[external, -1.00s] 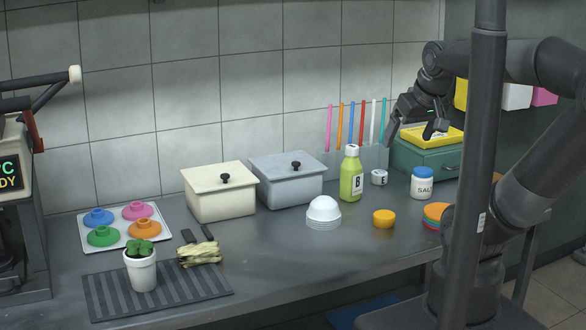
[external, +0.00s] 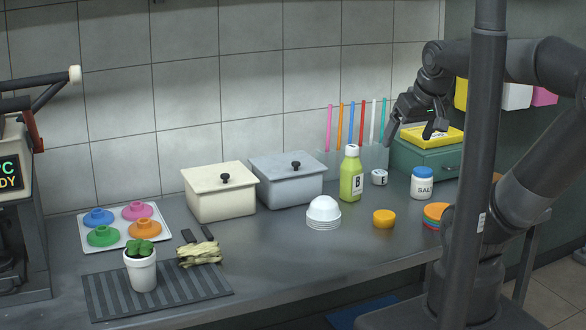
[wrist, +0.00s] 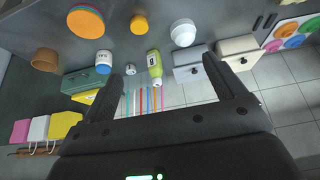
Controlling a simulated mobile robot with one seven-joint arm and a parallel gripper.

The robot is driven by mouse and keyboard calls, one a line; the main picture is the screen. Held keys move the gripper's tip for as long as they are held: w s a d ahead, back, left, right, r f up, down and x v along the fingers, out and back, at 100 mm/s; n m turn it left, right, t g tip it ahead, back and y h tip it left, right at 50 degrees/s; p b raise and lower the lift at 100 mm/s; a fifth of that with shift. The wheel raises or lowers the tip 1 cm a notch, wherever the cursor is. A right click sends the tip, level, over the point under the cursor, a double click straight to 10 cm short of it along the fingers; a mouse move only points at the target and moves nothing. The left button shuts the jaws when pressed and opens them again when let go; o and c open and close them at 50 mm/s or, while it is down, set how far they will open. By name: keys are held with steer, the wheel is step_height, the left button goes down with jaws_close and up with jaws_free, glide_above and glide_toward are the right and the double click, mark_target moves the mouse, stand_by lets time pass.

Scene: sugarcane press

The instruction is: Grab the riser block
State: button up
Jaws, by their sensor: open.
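No object in view is plainly marked as the riser block, and I cannot tell which one it is. A brown round block (wrist: 45,60) stands at the left of the wrist view. A green drawer box (external: 426,160) with a yellow tray (external: 432,136) on top stands at the back right of the counter. My gripper (external: 408,140) is open and empty, and in the external view it overlaps the yellow tray and the box. In the wrist view, my gripper (wrist: 163,70) has its fingers wide apart, with nothing between them; the counter objects lie beyond.
A green bottle (external: 351,178), a salt jar (external: 422,185), an orange puck (external: 384,218) and white bowls (external: 323,212) stand on the counter. Two lidded boxes (external: 221,195) (external: 287,182) are by the wall. Coloured straws (external: 362,122) stand behind. The front middle counter is clear.

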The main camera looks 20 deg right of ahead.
steer(key=shift+c, duration=0.2)
stand_by(0.3)
steer(key=shift+c, duration=0.7)
steer(key=m+g, duration=0.6)
steer(key=m, duration=2.1)
glide_above(384, 214)
step_height(384, 214, down, 17)
step_height(384, 214, down, 11)
steer(key=shift+s+f, duration=0.1)
steer(key=shift+c, duration=0.6)
steer(key=c, duration=1)
